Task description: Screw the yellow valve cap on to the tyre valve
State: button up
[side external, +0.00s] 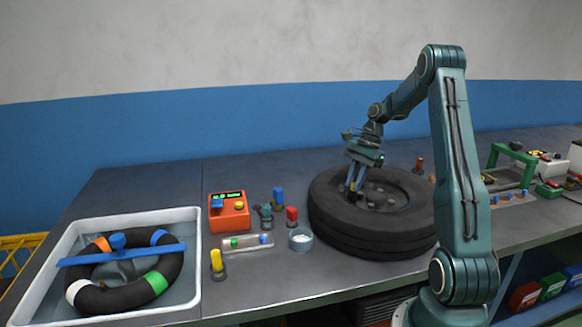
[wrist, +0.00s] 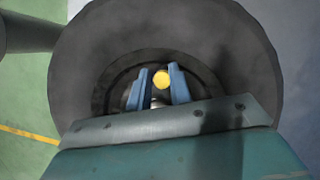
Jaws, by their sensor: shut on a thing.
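The black tyre (side external: 330,215) lies flat on the bench, and my gripper (side external: 354,187) points down into its central opening. In the wrist view my two blue fingers (wrist: 157,88) are shut on the yellow valve cap (wrist: 161,79), which shows as a round yellow top between the fingertips. The tyre (wrist: 82,65) fills most of that view around the fingers. The tyre valve cannot be made out; it is hidden behind the cap or fingers, so I cannot tell whether the cap touches it.
Left of the tyre are an orange-red box (side external: 229,212), a small bowl (side external: 301,238) and several coloured-topped items. A white tray (side external: 185,300) with an inner tube stands at the far left. A green frame (side external: 512,152) stands right of my arm. Bare bench lies in front of the bowl.

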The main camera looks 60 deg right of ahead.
jog(key=m, duration=0.1)
jog(key=m+t, duration=0.1)
jog(key=m, duration=0.1)
jog(key=shift+s+f+m+h, duration=0.1)
jog(key=shift+s+m+h, duration=0.2)
jog(key=shift+s, duration=0.1)
jog(key=shift+c, duration=0.3)
jog(key=m+t+h, duration=0.1)
jog(key=m, duration=0.5)
jog(key=m+h, duration=0.1)
jog(key=m, duration=0.1)
jog(key=shift+a+t+h, duration=0.1)
jog(key=shift+t+h, duration=0.2)
jog(key=m+h, duration=0.1)
jog(key=m, duration=0.2)
jog(key=shift+w, duration=0.1)
jog(key=o, duration=0.5)
jog(key=shift+w, duration=0.1)
